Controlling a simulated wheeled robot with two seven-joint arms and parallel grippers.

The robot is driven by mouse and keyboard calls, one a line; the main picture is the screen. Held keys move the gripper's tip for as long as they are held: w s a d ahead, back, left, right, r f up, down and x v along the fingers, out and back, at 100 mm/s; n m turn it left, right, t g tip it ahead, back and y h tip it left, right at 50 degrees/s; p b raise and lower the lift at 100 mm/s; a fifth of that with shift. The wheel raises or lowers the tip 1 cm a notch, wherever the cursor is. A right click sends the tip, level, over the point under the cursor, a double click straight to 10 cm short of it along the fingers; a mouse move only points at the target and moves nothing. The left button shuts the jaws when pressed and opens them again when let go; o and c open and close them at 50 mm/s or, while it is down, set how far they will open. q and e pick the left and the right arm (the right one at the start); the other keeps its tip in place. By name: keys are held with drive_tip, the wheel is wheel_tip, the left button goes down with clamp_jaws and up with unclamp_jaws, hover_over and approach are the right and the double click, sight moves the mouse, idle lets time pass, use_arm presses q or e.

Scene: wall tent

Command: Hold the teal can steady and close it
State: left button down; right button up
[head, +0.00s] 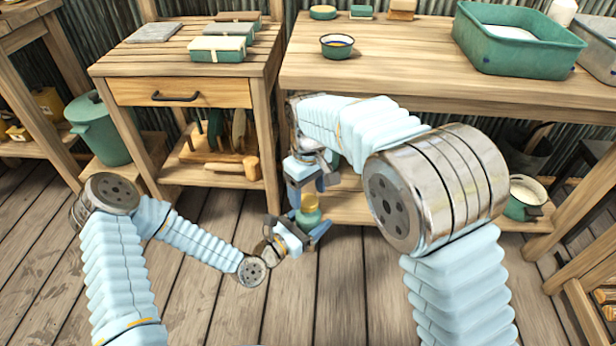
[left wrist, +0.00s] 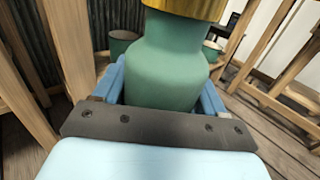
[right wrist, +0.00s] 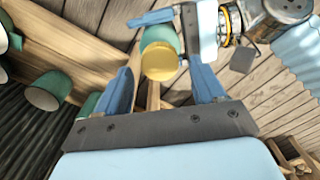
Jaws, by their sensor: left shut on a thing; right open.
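The teal can (head: 307,217) is held above the floor, in front of the workbench. It fills the middle of the left wrist view (left wrist: 165,70). A yellow lid (head: 309,202) sits on its top and also shows in the right wrist view (right wrist: 160,62); I cannot tell how tightly it fits. My left gripper (head: 308,224) is shut around the can's body. My right gripper (head: 309,187) is open just above the lid, pointing down. In the right wrist view, its blue fingers (right wrist: 164,78) stand on either side of the lid, apart from it.
The workbench (head: 400,62) stands behind the can, bearing a green tub (head: 520,55) and a small bowl (head: 337,46). A drawer table (head: 180,92) with boxes is at left. A pot (head: 524,197) stands on the lower shelf at right. The floor in front is clear.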

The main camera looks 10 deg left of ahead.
drive_tip(key=shift+f, duration=1.1)
drive_tip(key=c, duration=1.1)
drive_tip(key=o, duration=1.2)
drive_tip(key=shift+o, duration=0.2)
wheel_tip(320, 180, up, 12)
